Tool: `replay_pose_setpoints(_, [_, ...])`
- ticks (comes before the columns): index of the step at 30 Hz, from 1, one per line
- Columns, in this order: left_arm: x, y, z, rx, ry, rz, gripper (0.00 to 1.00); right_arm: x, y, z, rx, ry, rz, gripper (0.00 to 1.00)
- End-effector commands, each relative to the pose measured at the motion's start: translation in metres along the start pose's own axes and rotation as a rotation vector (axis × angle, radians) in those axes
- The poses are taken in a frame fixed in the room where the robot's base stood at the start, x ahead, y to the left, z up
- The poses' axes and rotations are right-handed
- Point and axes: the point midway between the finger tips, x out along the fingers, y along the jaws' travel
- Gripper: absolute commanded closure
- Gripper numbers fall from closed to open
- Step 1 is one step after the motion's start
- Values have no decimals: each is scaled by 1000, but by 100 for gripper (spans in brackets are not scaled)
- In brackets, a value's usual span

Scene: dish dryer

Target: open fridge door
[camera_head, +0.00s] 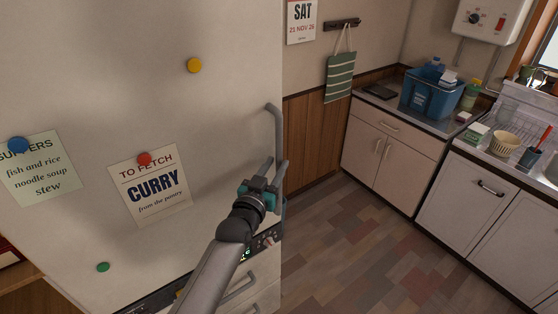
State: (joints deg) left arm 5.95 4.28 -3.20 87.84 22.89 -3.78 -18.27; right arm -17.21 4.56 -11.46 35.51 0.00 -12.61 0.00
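The fridge door (110,90) is a large off-white panel filling the left of the head view, and it looks shut. Its grey bar handle (278,128) runs down near the right edge. My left gripper (274,170) is at the lower part of this handle, its two fingers pointing up and slightly apart. The handle runs down to the fingers; whether they clasp it or are only beside it cannot be told. The handle's lower end is partly hidden by the gripper. My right gripper is not in view.
Notes and round magnets (194,65) are on the door. Below it are a dark control strip (247,254) and a lower grey handle (240,289). Patchwork floor (350,245) is clear to the right. White cabinets (390,145) and a counter with a blue bin (430,95) stand farther off.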

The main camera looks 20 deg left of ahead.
Motion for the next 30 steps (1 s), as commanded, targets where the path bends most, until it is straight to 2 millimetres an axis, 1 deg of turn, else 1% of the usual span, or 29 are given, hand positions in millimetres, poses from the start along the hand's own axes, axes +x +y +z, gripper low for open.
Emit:
replay_pose_setpoints(1, [7, 0, 0, 0, 1, 0, 65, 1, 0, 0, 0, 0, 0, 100])
replay_pose_setpoints(3, [14, 0, 0, 0, 1, 0, 65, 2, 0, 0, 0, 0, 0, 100])
replay_pose_setpoints(7, [23, 0, 0, 0, 1, 0, 65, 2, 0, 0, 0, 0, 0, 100])
replay_pose_setpoints(12, [27, 0, 0, -1, 1, 0, 65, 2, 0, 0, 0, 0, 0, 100])
replay_pose_setpoints(19, [27, 0, 0, -1, 1, 0, 65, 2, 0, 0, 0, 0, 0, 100])
replay_pose_setpoints(28, [27, 0, 0, 0, 1, 0, 99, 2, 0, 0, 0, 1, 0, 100])
replay_pose_setpoints(30, [27, 0, 0, 0, 1, 0, 100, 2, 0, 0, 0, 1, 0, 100])
